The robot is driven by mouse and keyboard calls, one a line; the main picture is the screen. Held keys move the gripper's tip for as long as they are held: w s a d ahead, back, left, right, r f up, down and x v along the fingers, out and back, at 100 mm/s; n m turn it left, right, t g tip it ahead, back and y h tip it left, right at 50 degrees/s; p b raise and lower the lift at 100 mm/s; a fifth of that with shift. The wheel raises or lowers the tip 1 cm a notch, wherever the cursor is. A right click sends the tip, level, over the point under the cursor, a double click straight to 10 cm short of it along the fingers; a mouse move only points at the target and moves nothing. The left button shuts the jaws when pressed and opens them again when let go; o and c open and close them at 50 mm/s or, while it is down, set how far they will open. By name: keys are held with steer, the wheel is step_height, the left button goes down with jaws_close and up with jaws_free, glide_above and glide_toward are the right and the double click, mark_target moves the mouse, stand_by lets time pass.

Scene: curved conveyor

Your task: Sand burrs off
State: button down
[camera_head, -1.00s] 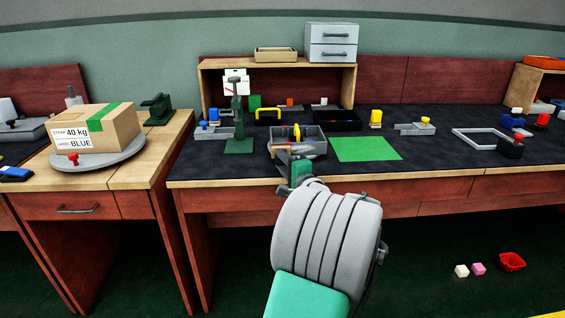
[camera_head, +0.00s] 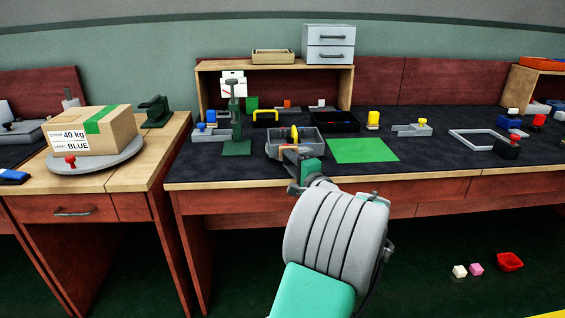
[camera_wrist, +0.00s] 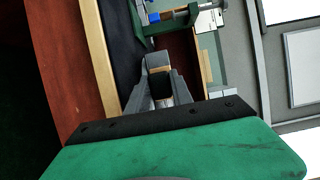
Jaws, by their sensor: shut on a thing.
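My gripper (camera_wrist: 161,92) is shut on a small block (camera_wrist: 160,70) in the wrist view. The block shows a grey end, a tan band and a dark face between the fingers. In the head view my gripper (camera_head: 288,149) is above the front part of the grey tray (camera_head: 313,151), and the held block is too small there to make out. A yellow piece (camera_head: 294,132) shows at the tray, just beyond my gripper. I cannot make out burrs on any part.
A green stand (camera_head: 236,130) rises left of the tray; it also shows in the wrist view (camera_wrist: 180,27). A bare green mat (camera_head: 362,151) lies to the right. A yellow-handled item (camera_head: 266,116) stands behind. A carton (camera_head: 94,133) sits on the left table.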

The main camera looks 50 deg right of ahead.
steer(key=shift+s+d+p, duration=0.25)
steer(key=shift+s+d, duration=1.25)
steer(key=shift+s, duration=0.15)
steer(key=shift+s+d+p, duration=0.2)
steer(key=shift+s+d, duration=1.25)
steer(key=shift+s, duration=0.15)
steer(key=shift+r, duration=0.15)
steer(key=shift+p, duration=0.3)
steer(key=shift+w+a+p, duration=0.6)
steer(key=shift+w+a, duration=0.7)
steer(key=shift+w, duration=0.25)
steer(key=shift+w+a+p, duration=0.55)
steer(key=shift+w+a, duration=0.75)
steer(key=shift+w, duration=0.25)
steer(key=shift+w+a+p, duration=0.6)
steer(key=shift+w+a, duration=0.7)
steer(key=shift+w, duration=0.25)
steer(key=s+a, duration=0.4)
steer(key=shift+a, duration=0.25)
steer(key=shift+s+a, duration=1)
steer(key=shift+a, duration=0.1)
